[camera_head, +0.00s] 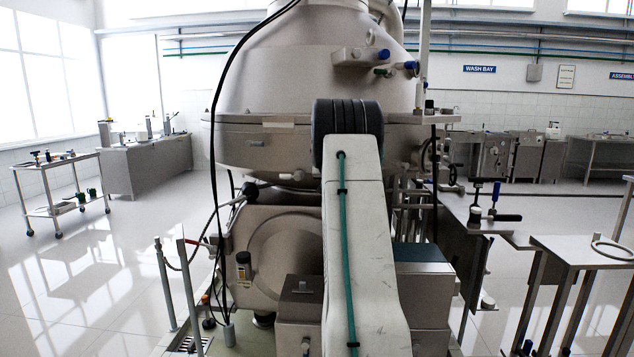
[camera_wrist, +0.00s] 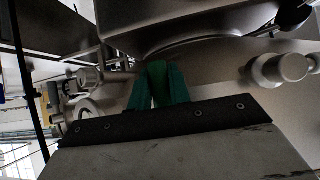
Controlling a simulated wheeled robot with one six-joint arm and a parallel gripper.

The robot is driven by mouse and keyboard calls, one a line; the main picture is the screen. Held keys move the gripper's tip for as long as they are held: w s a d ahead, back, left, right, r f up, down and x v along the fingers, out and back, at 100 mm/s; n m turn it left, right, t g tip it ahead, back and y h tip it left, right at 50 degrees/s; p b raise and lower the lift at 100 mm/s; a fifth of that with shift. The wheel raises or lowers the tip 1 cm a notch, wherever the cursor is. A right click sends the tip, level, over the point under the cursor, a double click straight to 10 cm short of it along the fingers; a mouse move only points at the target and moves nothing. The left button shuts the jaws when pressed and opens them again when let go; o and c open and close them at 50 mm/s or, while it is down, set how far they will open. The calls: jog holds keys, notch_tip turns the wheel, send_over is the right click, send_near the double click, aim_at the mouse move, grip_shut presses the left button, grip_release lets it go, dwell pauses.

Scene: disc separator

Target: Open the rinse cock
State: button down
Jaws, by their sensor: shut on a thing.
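My gripper (camera_wrist: 160,84) shows in the wrist view with teal fingers. It is closed on a narrow green piece between them, which looks like the rinse cock's handle. The cock's body and how far it is turned cannot be made out. In the head view my arm hides the gripper. The disc separator (camera_head: 262,85) stands in the middle of that view, with a wide steel hood. Small fittings with blue and green ends (camera_head: 411,67) sit on the hood's right side. I cannot tell whether one of them is the rinse cock.
A steel cylindrical knob (camera_wrist: 282,68) juts out right of my fingers; pipe fittings (camera_wrist: 85,106) lie to the left. A black cable (camera_head: 213,140) hangs down the separator's left side. A side bench (camera_head: 500,226) stands at right. The floor at left (camera_head: 110,270) is clear.

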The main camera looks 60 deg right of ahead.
dwell(0.3)
jog(key=c, duration=1.3)
grip_release()
jog(key=shift+s+d, duration=0.1)
jog(key=v, duration=0.8)
